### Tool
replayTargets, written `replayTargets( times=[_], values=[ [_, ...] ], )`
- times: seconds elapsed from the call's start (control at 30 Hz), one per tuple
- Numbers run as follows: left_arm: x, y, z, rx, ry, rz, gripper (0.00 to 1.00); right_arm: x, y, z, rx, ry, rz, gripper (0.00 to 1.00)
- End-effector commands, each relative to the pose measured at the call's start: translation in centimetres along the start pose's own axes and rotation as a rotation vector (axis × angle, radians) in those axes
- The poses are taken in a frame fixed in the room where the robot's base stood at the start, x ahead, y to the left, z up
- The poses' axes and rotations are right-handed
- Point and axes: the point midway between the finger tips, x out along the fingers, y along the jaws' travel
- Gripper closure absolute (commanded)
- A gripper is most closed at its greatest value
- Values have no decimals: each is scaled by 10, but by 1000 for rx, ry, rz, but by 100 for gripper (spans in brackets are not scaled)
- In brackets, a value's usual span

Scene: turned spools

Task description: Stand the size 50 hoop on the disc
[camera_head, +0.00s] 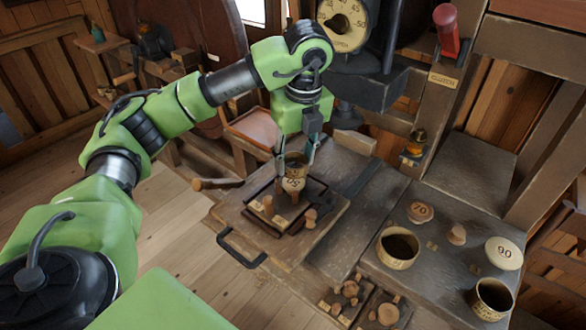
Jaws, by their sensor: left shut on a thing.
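My left gripper (295,160) points down over the wooden tray and is shut on a small tan hoop. The hoop (293,183) carries a number that looks like 50. It sits between the fingertips, above the dark-framed middle of the tray (328,212). I cannot tell whether it touches what is below it. A disc directly under the hoop cannot be made out. My right gripper is not in view.
Two larger open hoops (397,262) (492,312) stand on the right bench near a small peg (457,234). Small wooden pieces (310,218) stand on the tray. A dark handle (240,250) sticks out at its front. A dark machine with a dial (342,28) rises behind.

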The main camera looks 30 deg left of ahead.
Motion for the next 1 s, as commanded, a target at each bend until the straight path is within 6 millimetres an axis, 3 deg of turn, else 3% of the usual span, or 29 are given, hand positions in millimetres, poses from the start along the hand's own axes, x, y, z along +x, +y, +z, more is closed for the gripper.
replayTargets(
  times=[0.13, 0.3, 0.5, 1.0],
  values=[
    [12, -4, 9, -2, 0, -1, 67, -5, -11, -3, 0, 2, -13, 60],
    [27, -6, 18, -4, -1, 1, 67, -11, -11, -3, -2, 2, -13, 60],
    [52, -6, 12, 0, 0, 0, 67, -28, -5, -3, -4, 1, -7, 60],
    [65, -7, 10, 0, -1, -2, 67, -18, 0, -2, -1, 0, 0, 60]
  ],
)
